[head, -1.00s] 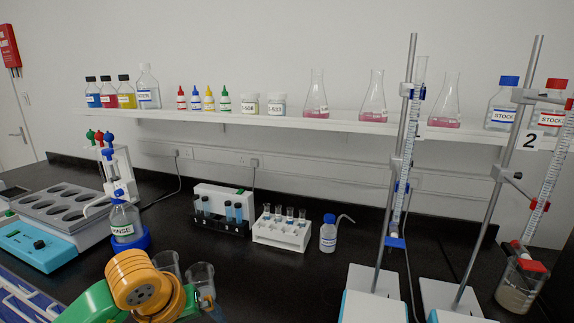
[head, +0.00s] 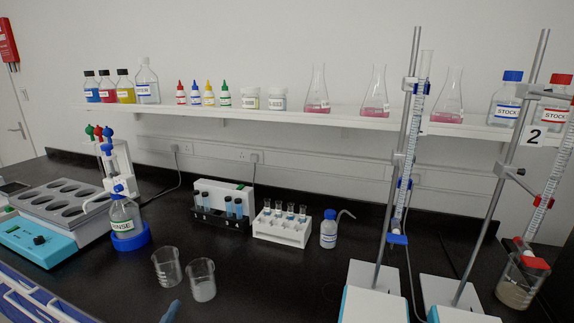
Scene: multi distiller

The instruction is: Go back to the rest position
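Neither arm of mine shows clearly in the head view, and both grippers are out of sight. Only a small blue-grey tip (head: 170,312) shows at the bottom edge; I cannot tell what it belongs to. Two glass beakers stand upright on the black bench. The left beaker (head: 166,267) looks empty or nearly so. The right beaker (head: 202,280) holds some pale contents at its bottom. A rinse bottle (head: 124,215) with a dispenser top stands in a blue ring to their left.
A heating block (head: 62,210) stands at the left. Tube racks (head: 282,230) and a wash bottle (head: 328,230) stand at the back. Burette stands (head: 376,290) and a beaker of murky liquid (head: 515,288) are at the right. The bench's front middle is clear. A shelf (head: 300,119) of bottles and flasks runs above.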

